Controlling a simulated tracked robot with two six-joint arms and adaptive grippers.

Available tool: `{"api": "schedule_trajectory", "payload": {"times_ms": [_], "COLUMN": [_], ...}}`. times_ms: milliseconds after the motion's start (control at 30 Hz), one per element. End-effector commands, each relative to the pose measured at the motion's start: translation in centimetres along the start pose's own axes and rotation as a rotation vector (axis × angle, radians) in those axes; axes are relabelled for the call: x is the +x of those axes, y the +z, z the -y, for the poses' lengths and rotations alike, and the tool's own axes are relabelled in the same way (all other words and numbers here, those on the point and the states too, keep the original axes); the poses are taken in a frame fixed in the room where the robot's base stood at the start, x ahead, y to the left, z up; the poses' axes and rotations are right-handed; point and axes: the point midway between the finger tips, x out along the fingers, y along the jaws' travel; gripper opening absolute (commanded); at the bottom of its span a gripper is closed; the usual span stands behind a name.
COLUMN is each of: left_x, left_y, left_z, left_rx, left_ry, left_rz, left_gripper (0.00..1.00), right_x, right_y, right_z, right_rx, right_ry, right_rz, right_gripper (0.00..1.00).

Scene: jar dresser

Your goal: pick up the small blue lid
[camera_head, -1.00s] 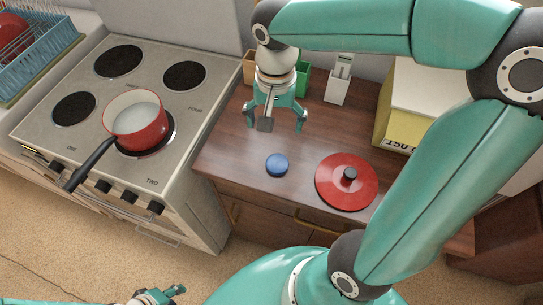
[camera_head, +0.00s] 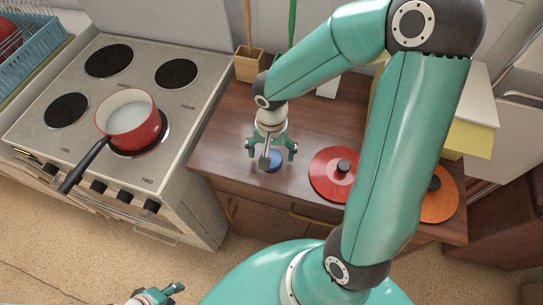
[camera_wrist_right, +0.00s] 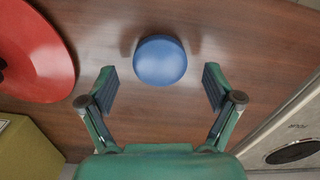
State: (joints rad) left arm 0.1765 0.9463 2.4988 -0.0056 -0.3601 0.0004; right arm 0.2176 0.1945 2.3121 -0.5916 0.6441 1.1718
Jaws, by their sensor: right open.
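The small blue lid (camera_head: 273,165) lies on the brown dresser top, partly hidden behind my right gripper in the head view. In the right wrist view the blue lid (camera_wrist_right: 160,60) is round and fully visible, centred between the fingers and a little beyond their tips. My right gripper (camera_head: 271,155) is open and empty just above the lid; its spread fingers also show in the right wrist view (camera_wrist_right: 160,88). My left gripper (camera_head: 157,296) is at the bottom edge of the head view, low in front of the stove, partly cut off; its jaws are unclear.
A red lid with a black knob (camera_head: 328,176) lies right of the blue lid, with an orange lid (camera_head: 440,198) farther right. A wooden utensil holder (camera_head: 249,66) stands at the back. The stove (camera_head: 60,145) with a red pot (camera_head: 131,122) is to the left.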

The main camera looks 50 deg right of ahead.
Motion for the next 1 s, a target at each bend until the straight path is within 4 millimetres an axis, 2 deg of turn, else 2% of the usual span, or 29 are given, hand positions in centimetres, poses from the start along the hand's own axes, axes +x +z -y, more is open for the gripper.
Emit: {"api": "schedule_trajectory", "payload": {"times_ms": [100, 367, 700, 1000], "left_x": [0.07, 0.08, 0.08, 0.06], "left_y": [0.01, 0.01, 0.01, 0.01], "left_z": [0.02, 0.03, 0.02, 0.02], "left_rx": [0.0, 0.0, 0.0, 0.0], "left_ry": [0.0, 0.0, 0.0, 0.0], "left_rz": [0.0, 0.0, 0.0, 0.0], "left_gripper": [0.4, 0.4, 0.4, 0.4], "right_x": [1.3, 1.54, 1.51, 1.41], "right_y": [0.02, -0.03, -0.03, -0.04], "right_z": [-0.04, 0.02, 0.01, 0.02], "right_rx": [0.0, 0.0, 0.0, 0.0], "right_ry": [0.002, -0.001, -0.001, -0.001], "right_rz": [0.002, -0.001, -0.001, -0.001], "right_gripper": [0.9, 0.9, 0.36, 0.36]}}
